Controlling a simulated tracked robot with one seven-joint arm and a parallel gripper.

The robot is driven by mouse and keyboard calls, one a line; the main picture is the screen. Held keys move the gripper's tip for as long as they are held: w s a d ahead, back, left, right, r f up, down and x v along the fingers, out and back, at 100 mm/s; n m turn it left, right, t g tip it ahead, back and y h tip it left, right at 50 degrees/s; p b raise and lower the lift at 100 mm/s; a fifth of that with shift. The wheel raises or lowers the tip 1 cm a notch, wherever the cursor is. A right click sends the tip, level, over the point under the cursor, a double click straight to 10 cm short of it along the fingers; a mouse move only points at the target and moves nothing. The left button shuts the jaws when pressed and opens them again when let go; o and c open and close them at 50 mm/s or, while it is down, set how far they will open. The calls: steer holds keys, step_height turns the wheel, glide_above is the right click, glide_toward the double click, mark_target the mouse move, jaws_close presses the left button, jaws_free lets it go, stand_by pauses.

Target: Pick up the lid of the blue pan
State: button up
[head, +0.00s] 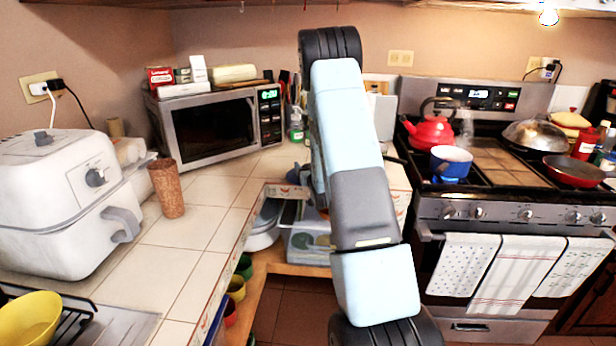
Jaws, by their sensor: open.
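A small blue pan (450,164) stands on the left front of the stove. It has a blue wall, and its top looks pale; I cannot tell whether that is a lid or the pan's inside. A grey domed lid (535,136) sits at the back right of the stove; I cannot tell which pan it belongs to. My arm rises through the middle of the head view, left of the stove. My gripper does not show.
A red kettle (432,131) stands just behind the blue pan, close to it. A red frying pan (574,170) is at the stove's right front. Towels (515,270) hang on the oven door. A microwave (215,125) and an air fryer (60,200) stand on the left counter.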

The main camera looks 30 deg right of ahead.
steer(key=shift+c, duration=0.4)
steer(key=c, duration=1)
steer(key=shift+c, duration=0.2)
